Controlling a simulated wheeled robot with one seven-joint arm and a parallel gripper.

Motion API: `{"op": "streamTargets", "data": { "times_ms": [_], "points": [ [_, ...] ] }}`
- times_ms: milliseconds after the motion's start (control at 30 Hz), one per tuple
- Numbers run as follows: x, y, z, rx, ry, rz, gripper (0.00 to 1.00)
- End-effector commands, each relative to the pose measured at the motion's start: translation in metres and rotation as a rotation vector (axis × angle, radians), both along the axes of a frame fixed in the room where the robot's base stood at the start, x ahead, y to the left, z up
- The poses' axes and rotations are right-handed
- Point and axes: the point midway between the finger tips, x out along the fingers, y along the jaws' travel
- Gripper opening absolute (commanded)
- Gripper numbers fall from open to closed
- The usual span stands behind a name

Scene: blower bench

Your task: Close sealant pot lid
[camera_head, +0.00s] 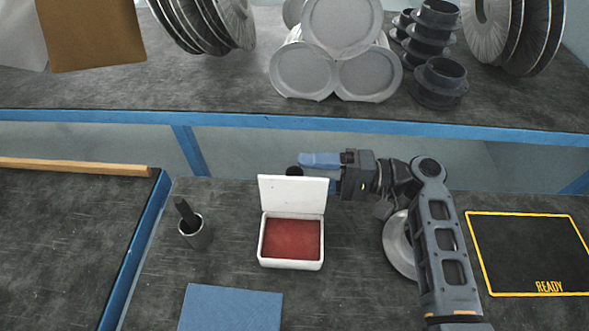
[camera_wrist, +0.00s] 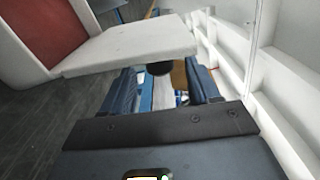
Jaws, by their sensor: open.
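The sealant pot is a white box (camera_head: 291,264) with a red filling (camera_head: 291,239), standing on the dark bench. Its white lid (camera_head: 292,194) stands open, roughly upright at the back edge; it also shows in the wrist view (camera_wrist: 130,45). A dark round knob (camera_wrist: 158,68) shows by the lid's outer side; its top shows behind the lid in the head view (camera_head: 294,170). My gripper (camera_head: 304,161) is open behind the lid, its blue fingers pointing left. In the wrist view the knob appears between the fingers (camera_wrist: 162,80); contact cannot be told.
A grey cup (camera_head: 196,236) with a dark handle stands left of the pot, and a blue mat (camera_head: 230,308) lies in front. A grey disc (camera_head: 398,246) lies partly under my arm. A yellow-edged panel (camera_head: 528,254) is right. A blue-edged shelf (camera_head: 300,122) runs behind.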

Motion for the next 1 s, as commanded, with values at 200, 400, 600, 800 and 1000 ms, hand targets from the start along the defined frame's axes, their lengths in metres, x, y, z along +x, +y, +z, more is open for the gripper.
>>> {"op": "streamTargets", "data": {
  "times_ms": [200,400,600,800,1000],
  "points": [
    [0.001,0.028,0.001,-0.001,-0.002,0.001,0.60],
    [0.001,0.035,0.000,-0.001,-0.002,-0.002,0.60],
    [0.002,0.035,0.000,-0.001,-0.002,-0.002,0.60],
    [0.001,0.035,0.000,-0.001,-0.002,-0.002,0.41],
    [0.001,0.035,0.000,-0.001,-0.002,-0.002,0.22]
  ]
}}
